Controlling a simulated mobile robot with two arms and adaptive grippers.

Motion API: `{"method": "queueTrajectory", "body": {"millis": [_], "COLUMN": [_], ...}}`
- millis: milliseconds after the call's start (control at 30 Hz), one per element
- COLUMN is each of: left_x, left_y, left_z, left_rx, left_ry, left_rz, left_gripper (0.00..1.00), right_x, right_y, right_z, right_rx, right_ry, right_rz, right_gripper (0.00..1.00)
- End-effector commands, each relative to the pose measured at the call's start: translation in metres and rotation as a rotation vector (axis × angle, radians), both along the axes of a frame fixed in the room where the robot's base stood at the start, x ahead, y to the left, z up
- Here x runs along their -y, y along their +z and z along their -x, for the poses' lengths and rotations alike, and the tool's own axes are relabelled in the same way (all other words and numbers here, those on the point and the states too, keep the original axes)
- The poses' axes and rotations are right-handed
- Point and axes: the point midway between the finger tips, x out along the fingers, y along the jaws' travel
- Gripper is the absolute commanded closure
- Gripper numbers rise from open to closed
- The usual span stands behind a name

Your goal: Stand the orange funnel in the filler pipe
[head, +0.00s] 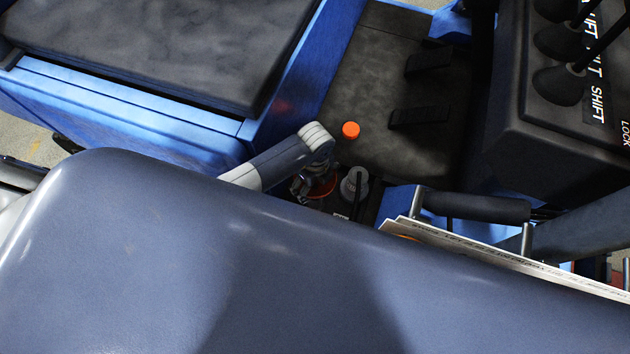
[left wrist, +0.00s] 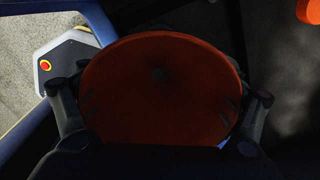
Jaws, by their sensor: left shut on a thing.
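The orange funnel (head: 324,187) is in my left gripper (head: 306,184), low in the gap beside the floor mat. In the left wrist view its wide round mouth (left wrist: 160,90) faces the camera, with a finger on each side, and hides its spout. A round grey fitting (head: 349,186) with a dark upright piece is just right of the funnel in the head view. I cannot tell if it is the filler pipe, nor whether the funnel touches anything below. My right gripper is not in view.
An orange cap (head: 350,129) lies on the dark floor mat (head: 375,85), near two black pedals (head: 420,116). A blue body panel (head: 215,125) is at left, a lever console (head: 520,120) at right. A large blue-grey surface blocks the lower head view.

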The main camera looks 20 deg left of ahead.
Motion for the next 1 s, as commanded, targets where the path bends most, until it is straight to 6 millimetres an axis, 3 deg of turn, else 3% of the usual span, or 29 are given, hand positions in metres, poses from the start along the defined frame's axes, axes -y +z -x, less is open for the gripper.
{"method": "queueTrajectory", "body": {"millis": [533,1000], "left_x": [0.0,0.0], "left_y": [-0.002,-0.02], "left_z": [0.0,0.0], "left_rx": [0.0,0.001], "left_ry": [0.0,0.0], "left_rz": [0.0,0.0], "left_gripper": [0.43,0.43], "right_x": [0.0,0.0], "right_y": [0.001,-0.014], "right_z": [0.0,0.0], "right_rx": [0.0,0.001], "right_ry": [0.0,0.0], "right_rz": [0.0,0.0], "right_gripper": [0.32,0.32]}}
